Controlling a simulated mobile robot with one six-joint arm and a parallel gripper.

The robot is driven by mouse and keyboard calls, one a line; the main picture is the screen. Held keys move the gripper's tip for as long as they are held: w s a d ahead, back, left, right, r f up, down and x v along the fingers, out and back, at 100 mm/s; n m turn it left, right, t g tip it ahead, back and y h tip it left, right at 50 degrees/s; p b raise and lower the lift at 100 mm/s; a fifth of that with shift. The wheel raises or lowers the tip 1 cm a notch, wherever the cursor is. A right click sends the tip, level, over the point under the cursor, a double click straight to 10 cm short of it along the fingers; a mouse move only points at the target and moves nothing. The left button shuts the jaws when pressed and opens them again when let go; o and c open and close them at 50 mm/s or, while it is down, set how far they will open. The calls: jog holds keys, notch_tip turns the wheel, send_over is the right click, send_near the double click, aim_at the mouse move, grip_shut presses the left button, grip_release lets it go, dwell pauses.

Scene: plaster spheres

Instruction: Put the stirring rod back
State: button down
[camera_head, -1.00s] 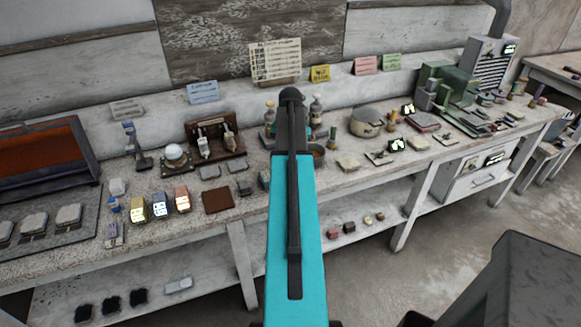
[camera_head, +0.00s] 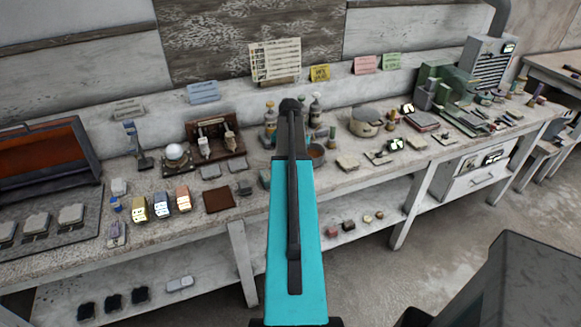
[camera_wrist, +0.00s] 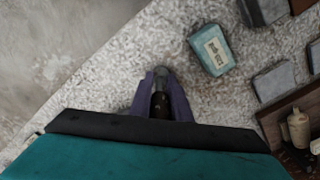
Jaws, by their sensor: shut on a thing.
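In the wrist view, my gripper (camera_wrist: 162,100) has its purple fingers shut on a dark thing with a rounded grey end, which looks like the stirring rod (camera_wrist: 163,76). I see it almost end-on, so its length and lower end are hard to tell. It shows over the pale speckled worktop. In the head view, my teal arm covers the gripper and the held rod. I cannot make out from these frames which holder belongs to the rod.
A blue-green labelled block (camera_wrist: 209,50) lies close to the gripper in the wrist view. A wooden rack (camera_head: 215,143) with small bottles stands on the long bench (camera_head: 180,217). Bottles (camera_head: 316,110), a bowl (camera_head: 317,153) and a round pot (camera_head: 364,122) crowd the bench around my arm.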

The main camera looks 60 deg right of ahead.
jog(key=shift+f, duration=0.1)
jog(key=c, duration=1.7)
grip_release()
jog(key=shift+o, duration=0.2)
jog(key=shift+r+b, duration=1.35)
jog(key=shift+r, duration=4.8)
